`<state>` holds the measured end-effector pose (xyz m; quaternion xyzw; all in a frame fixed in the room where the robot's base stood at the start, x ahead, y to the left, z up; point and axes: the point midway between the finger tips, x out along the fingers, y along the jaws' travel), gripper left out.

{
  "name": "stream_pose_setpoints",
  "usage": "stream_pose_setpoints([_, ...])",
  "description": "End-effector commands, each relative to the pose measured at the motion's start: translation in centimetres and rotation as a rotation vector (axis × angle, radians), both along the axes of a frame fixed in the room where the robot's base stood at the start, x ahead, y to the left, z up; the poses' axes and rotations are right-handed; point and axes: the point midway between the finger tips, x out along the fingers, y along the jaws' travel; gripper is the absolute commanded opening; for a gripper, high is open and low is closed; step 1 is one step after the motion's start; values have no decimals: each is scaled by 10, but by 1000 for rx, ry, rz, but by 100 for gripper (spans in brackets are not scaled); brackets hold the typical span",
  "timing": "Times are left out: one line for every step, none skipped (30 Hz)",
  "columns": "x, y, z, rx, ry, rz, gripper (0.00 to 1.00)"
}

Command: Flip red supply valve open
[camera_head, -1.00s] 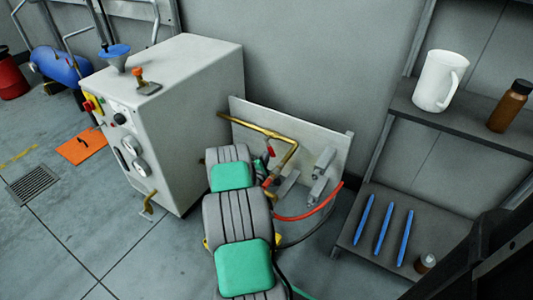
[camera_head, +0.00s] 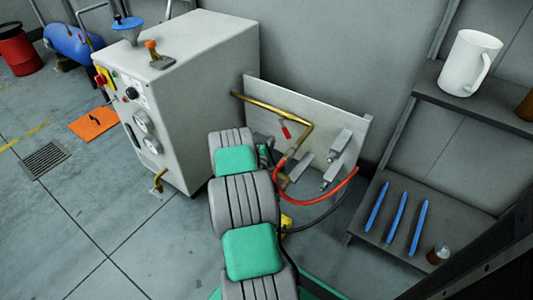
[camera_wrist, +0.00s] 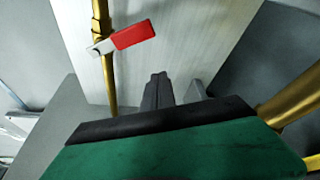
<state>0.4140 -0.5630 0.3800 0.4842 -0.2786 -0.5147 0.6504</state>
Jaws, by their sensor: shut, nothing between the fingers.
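The red valve handle (camera_wrist: 133,34) sticks out to the right from a silver hub (camera_wrist: 101,46) on a brass pipe (camera_wrist: 108,75) in the wrist view, at an angle across the pipe. In the head view the red handle (camera_head: 285,130) hangs below the bent brass pipe (camera_head: 270,108), in front of a pale panel. My gripper (camera_wrist: 159,82) is shut and empty. Its grey fingertips show in the wrist view below and to the right of the handle, apart from it in the picture. In the head view my arm hides most of the gripper.
A grey cabinet (camera_head: 195,75) stands left of the pale panel (camera_head: 345,120). Grey fittings (camera_head: 338,160) and a red hose (camera_head: 330,198) lie right of the handle. A shelf unit at right holds a white mug (camera_head: 468,62) and several blue pens (camera_head: 396,222).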

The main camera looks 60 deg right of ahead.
Motion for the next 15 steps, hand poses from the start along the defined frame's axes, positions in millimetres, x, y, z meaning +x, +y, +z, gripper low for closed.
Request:
stream_pose_setpoints([-3,13,12,-1,3,4,0])
stream_pose_setpoints([-6,19,13,-1,3,1,0])
stream_pose_setpoints([-10,27,15,-2,2,0,0])
stream_pose_setpoints([-13,33,16,-1,2,-3,0])
stream_pose_setpoints([-16,39,16,-1,3,-4,0])
stream_pose_setpoints([-19,46,18,-1,3,-6,0])
stream_pose_setpoints([-22,51,19,-3,2,-7,0])
stream_pose_setpoints([-23,55,19,-3,0,-6,0])
stream_pose_setpoints([-25,61,19,-2,-1,-7,0])
stream_pose_setpoints([-26,64,20,-2,0,-8,0])
stream_pose_setpoints([-27,66,20,-2,-2,-8,0])
stream_pose_setpoints([-28,69,20,-2,-1,-8,0])
stream_pose_setpoints([-28,71,20,-2,-1,-9,0])
stream_pose_setpoints([-29,71,20,-3,-2,-9,0])
stream_pose_setpoints([-29,72,20,-3,-2,-9,0])
